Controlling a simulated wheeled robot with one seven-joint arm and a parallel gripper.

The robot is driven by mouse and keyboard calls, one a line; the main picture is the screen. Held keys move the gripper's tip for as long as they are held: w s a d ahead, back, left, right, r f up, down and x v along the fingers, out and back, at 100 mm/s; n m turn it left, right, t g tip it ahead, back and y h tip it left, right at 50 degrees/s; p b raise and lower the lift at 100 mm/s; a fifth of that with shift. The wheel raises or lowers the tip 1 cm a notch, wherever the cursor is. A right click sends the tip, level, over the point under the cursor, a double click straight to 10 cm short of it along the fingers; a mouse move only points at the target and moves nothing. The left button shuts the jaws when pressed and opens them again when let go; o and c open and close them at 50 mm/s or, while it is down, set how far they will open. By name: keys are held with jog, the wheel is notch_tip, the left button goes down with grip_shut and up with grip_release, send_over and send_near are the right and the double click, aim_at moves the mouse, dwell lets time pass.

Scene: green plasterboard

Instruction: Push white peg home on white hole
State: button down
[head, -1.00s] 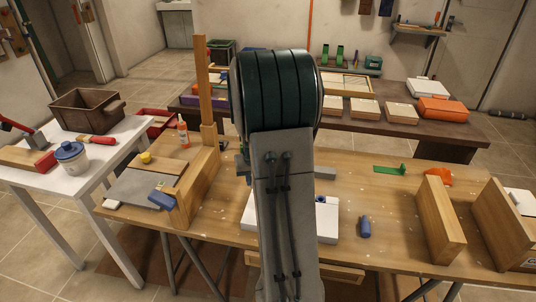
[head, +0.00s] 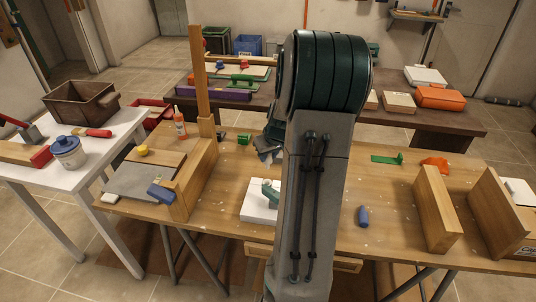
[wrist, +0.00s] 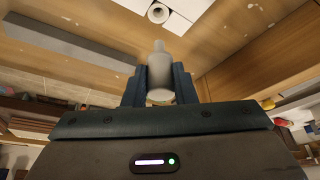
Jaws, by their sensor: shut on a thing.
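My gripper (wrist: 160,72) is shut on a white peg (wrist: 159,56) in the wrist view. The peg stands up between the two dark blue fingers, its narrower end sticking out past their tips. A round white hole (wrist: 158,13) in a white block (wrist: 187,9) shows at the top edge of the wrist view, apart from the peg. The peg and the hole cannot be made out there.
A blue cylinder (head: 362,216) lies on the bench right of my arm. Upright wooden boards (head: 437,212) stand further right. A wooden frame with a tall post (head: 200,85) stands left. Bare bench lies around the blue cylinder.

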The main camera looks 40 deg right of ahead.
aim_at(268, 167)
jog(key=shift+r, duration=0.15)
jog(key=shift+f+b, duration=2.55)
jog(key=shift+f, duration=0.2)
jog(key=shift+f, duration=0.1)
jog(key=shift+f+b, duration=2.15)
jog(key=shift+f, duration=0.1)
jog(key=c, duration=1.1)
grip_release()
jog(key=shift+f, duration=0.1)
jog(key=v, duration=1.4)
jog(key=shift+p, duration=0.3)
